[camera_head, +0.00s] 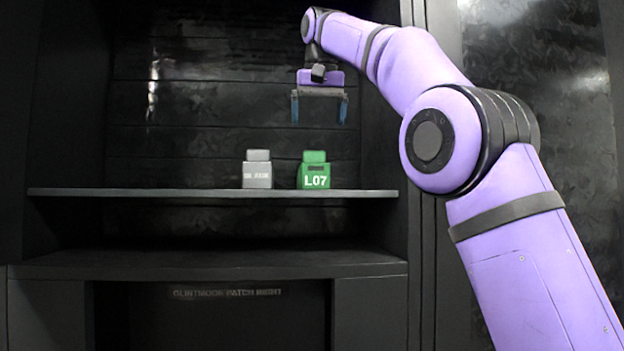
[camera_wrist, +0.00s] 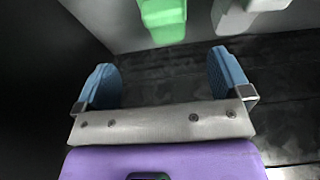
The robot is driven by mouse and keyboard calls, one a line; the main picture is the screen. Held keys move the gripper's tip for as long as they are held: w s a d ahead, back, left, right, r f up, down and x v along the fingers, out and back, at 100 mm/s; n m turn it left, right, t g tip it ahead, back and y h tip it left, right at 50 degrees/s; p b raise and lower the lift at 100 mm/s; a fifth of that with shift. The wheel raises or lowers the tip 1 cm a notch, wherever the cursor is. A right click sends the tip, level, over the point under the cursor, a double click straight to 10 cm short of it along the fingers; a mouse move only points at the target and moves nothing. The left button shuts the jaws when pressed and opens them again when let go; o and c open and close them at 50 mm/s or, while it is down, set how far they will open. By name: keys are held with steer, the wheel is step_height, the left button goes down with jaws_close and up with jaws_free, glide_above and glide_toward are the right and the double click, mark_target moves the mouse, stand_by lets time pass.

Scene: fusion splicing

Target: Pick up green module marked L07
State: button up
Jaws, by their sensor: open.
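The green module (camera_head: 314,172) marked L07 stands upright on a dark shelf (camera_head: 110,192), in the right half of the shelf in the head view. It also shows at the top of the wrist view (camera_wrist: 163,18), cut off by the frame edge. My gripper (camera_head: 320,118) hangs above the green module, apart from it, with its blue fingers pointing down. In the wrist view, its two fingers (camera_wrist: 160,75) are spread wide with nothing between them.
A grey module (camera_head: 257,170) with a hard-to-read label stands on the shelf just left of the green one. It also shows in the wrist view (camera_wrist: 245,12). The left part of the shelf is clear. A dark side wall (camera_head: 383,130) bounds the shelf on the right.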

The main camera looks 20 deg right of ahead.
mark_target(312, 160)
steer(key=shift+a+x, duration=0.2)
steer(key=shift+x, duration=2.5)
steer(key=shift+a+x, duration=0.15)
steer(key=shift+x, duration=2.55)
steer(key=c, duration=1.1)
steer(key=shift+r, duration=0.15)
